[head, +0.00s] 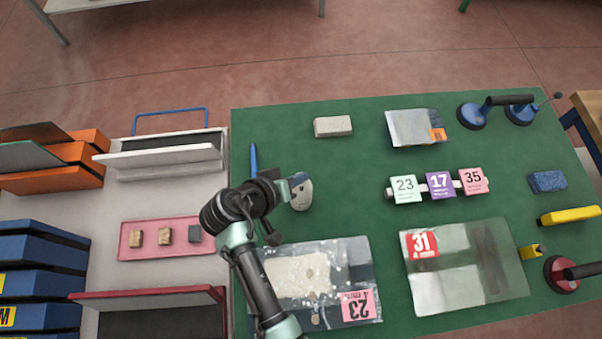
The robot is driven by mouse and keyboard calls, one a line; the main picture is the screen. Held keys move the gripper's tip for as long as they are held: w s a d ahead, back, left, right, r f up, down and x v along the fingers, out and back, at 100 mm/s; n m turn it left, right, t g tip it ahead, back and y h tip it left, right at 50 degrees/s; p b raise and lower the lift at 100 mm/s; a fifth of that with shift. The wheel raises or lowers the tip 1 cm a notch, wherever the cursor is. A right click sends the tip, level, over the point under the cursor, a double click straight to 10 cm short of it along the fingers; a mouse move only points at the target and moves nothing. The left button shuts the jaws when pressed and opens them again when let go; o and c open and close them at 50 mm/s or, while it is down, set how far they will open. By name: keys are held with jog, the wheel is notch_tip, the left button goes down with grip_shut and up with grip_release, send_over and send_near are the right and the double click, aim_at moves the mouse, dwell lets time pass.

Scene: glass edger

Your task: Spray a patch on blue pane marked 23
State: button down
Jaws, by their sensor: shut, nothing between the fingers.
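The pane marked 23 (362,262) lies flat on the green table at the lower middle in the head view. It looks clear to greyish, with a pink label (357,306) whose 23 reads upside down. A whitish patch and pale specks cover part of it. My arm crosses its left side and hides some of it. My gripper (288,190) is shut and empty above the table, beyond the pane's far edge. It is next to a pale oval piece with dark spots (302,194); I cannot tell whether they touch. I cannot make out a spray bottle.
A pane marked 31 (450,290) lies to the right. Tags 23, 17 and 35 (440,186) stand behind it. A pale block (333,127), small pane (408,126), suction lifter (510,101) and blue sponge (547,181) lie around. Racks and a pink tray (178,223) stand left.

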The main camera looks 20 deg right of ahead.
jog(key=shift+s+a+f, duration=0.1)
jog(key=shift+s+f, duration=0.05)
jog(key=shift+f, duration=0.3)
jog(key=shift+s+a+f, duration=0.1)
jog(key=shift+s+f, duration=0.05)
jog(key=shift+f, duration=0.3)
jog(key=shift+r, duration=0.15)
jog(key=shift+r+p, duration=0.25)
jog(key=shift+p, duration=0.05)
jog(key=r+p, duration=0.2)
jog(key=r, duration=0.1)
jog(key=r+p, duration=0.2)
jog(key=p, duration=0.1)
jog(key=shift+w+r, duration=0.2)
jog(key=shift+r, duration=0.2)
jog(key=shift+w, duration=0.1)
dwell(1.6)
